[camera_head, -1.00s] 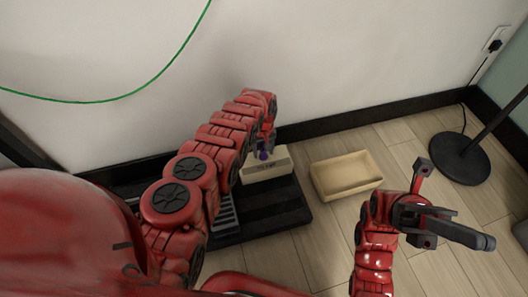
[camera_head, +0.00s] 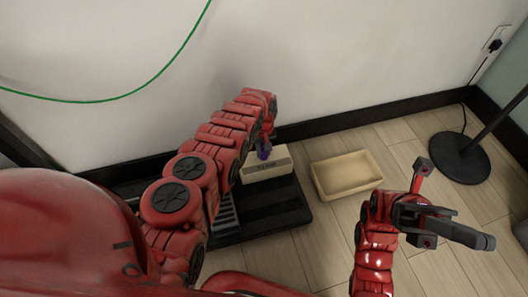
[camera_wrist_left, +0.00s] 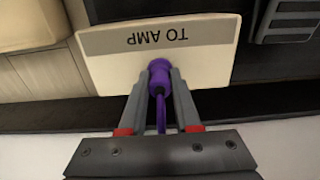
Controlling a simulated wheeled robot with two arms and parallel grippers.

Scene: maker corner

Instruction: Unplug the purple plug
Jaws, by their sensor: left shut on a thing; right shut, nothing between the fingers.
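The purple plug (camera_head: 264,152) is at the cream box labelled TO AMP (camera_head: 266,172), on the side toward the wall. In the left wrist view the purple plug (camera_wrist_left: 160,74) sits between the two grey fingers of my left gripper (camera_wrist_left: 160,84), which is shut on it. Its purple cord runs back between the fingers. The cream box (camera_wrist_left: 105,69) is right behind the plug there, its label upside down. I cannot tell whether the plug's tip is still in the box. My right gripper (camera_head: 484,242) is shut and empty, over the floor at right.
The box stands on a black slatted platform (camera_head: 285,212). An open beige tray (camera_head: 322,188) lies on the floor to its right. A black lamp base (camera_head: 460,160) and a wall outlet (camera_head: 495,42) are further right. A green cable (camera_head: 120,97) hangs on the wall.

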